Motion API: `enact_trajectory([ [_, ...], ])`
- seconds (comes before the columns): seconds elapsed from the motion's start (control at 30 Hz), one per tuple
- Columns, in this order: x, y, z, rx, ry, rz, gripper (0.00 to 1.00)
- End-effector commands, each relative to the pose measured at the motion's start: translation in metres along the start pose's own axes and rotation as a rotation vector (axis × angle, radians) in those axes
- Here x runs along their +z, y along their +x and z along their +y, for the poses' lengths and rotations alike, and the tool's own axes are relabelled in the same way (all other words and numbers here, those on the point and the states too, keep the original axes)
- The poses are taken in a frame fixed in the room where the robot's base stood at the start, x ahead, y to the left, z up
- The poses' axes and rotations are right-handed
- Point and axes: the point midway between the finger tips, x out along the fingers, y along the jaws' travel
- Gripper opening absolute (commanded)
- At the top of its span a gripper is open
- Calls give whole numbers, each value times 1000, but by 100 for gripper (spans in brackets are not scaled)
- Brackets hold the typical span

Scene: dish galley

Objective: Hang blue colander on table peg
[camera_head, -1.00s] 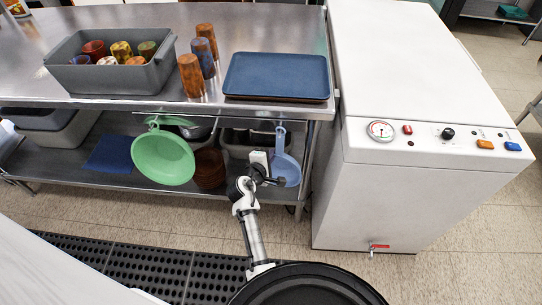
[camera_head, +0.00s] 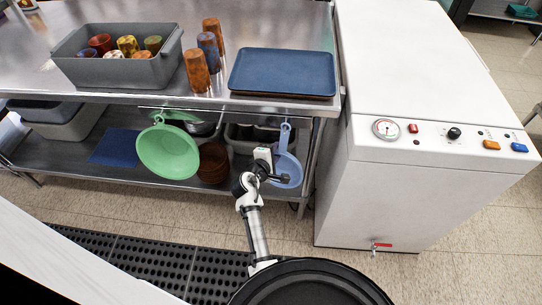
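The blue colander (camera_head: 290,169) is upright below the right end of the steel table (camera_head: 205,100), its handle pointing up to the rail (camera_head: 232,115) under the table's front edge. I cannot tell whether the handle's end is on a peg; the pegs are too small to make out. My gripper (camera_head: 280,179) is in front of the colander's bowl and covers its left part. Its fingers are too small and dark to show whether they are open, or whether they touch the colander.
A green colander (camera_head: 167,152) hangs further left, beside brown stacked bowls (camera_head: 212,163) on the lower shelf. A white machine (camera_head: 385,190) stands close on the right. A blue tray (camera_head: 282,70), cups (camera_head: 196,70) and a grey bin (camera_head: 115,72) are on the table.

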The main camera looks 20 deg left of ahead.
Motion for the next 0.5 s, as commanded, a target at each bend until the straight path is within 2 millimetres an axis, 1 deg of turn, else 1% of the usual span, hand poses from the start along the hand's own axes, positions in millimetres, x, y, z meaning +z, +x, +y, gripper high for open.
enact_trajectory([
  [0.07, 0, -7, -1, 1, -1, 1, 28],
  [0.17, -1, -23, -2, 1, -1, 2, 28],
  [0.4, -1, -79, -2, 1, 0, 4, 28],
  [0.5, -1, -100, -2, 2, 0, 3, 28],
])
